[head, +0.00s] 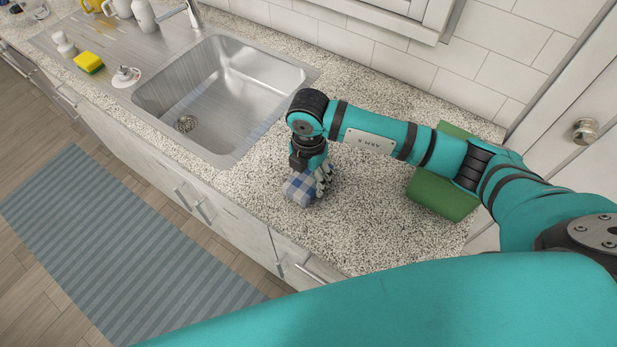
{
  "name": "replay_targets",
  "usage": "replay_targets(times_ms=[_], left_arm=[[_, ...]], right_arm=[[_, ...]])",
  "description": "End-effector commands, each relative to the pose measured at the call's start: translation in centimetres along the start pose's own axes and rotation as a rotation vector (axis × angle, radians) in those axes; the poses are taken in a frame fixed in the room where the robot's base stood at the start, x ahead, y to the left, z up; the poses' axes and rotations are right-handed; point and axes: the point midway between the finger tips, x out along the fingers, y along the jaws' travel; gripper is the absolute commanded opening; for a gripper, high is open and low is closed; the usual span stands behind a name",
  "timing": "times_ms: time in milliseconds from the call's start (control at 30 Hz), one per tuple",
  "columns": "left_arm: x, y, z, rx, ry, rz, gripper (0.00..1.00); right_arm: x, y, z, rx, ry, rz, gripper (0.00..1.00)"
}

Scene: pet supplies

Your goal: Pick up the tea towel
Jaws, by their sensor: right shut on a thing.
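The tea towel (299,189) is a blue and white checked cloth, bunched up on the speckled counter to the right of the sink. My right gripper (317,188) comes down on it from above and is shut on it. The gripper's fingers hide part of the cloth. I cannot tell whether the cloth is clear of the counter or touching it. My left gripper is not in view.
A steel sink (250,125) lies left of the towel. A green box-like object (440,196) stands partly behind my right arm. A yellow sponge (89,62), a white dispenser (64,44) and a small white dish (126,76) sit further left. The front counter is clear.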

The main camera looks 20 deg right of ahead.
Motion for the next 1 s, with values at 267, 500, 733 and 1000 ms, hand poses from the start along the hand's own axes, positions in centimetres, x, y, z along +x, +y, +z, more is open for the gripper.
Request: replay_targets(times_ms=[267,500,733,1000], left_arm=[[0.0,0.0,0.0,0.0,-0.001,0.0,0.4],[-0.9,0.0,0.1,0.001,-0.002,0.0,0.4],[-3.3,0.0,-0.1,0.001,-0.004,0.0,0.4],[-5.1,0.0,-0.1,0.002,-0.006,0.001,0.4]], right_arm=[[-0.1,0.0,0.0,0.0,0.0,0.001,0.32],[-1.2,0.0,0.0,0.0,0.0,0.001,0.32],[-4.4,0.0,-0.2,-0.001,0.001,0.001,0.32],[-4.6,-1.9,-6.7,-0.006,0.004,-0.001,0.32]])
